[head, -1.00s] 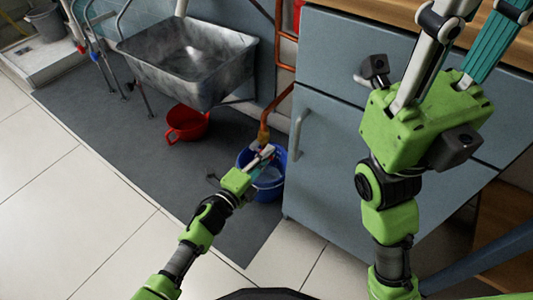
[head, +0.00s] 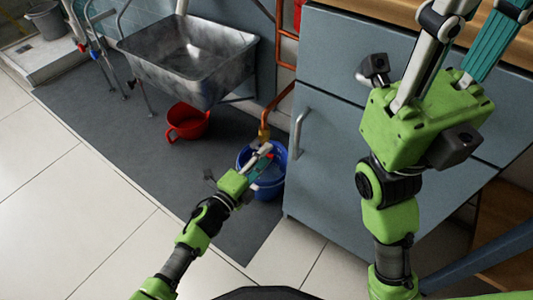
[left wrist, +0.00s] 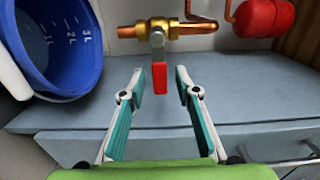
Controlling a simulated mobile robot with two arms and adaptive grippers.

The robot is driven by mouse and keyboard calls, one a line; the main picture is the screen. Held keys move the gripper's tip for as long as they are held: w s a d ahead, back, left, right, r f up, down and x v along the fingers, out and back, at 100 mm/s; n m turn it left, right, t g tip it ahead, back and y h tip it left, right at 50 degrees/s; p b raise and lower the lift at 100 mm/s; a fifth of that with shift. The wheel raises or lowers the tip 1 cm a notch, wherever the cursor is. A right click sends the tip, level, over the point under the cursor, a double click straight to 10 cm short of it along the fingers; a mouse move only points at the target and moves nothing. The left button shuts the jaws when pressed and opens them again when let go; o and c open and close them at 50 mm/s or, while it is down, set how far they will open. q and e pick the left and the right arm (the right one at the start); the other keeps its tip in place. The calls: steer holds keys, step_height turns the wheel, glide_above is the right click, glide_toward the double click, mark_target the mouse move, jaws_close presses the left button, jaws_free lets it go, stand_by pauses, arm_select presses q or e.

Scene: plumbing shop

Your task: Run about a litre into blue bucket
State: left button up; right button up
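The blue bucket (head: 275,185) stands on the grey mat below a copper pipe, beside the blue-grey cabinet. In the left wrist view the bucket (left wrist: 68,82) shows its inside with litre marks; I cannot make out water in it. A brass valve (left wrist: 155,30) on the copper pipe has a red lever (left wrist: 159,77). My left gripper (head: 266,158) reaches over the bucket. In the left wrist view my left gripper (left wrist: 159,88) is open, with the red lever between or just beyond its fingertips, apart from both. My right gripper's fingertips are out of view.
A red bucket (head: 187,121) stands under the metal sink (head: 190,60). The cabinet (head: 335,170) with a handle closes off the right side. A grey bucket (head: 46,20) is at the far left. The pale tiled floor (head: 80,210) at left is clear. A red vessel (left wrist: 263,17) sits on the pipe.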

arm_select(q)
steer(key=v, duration=1)
steer(key=shift+s+a, duration=0.25)
steer(key=shift+s, duration=0.05)
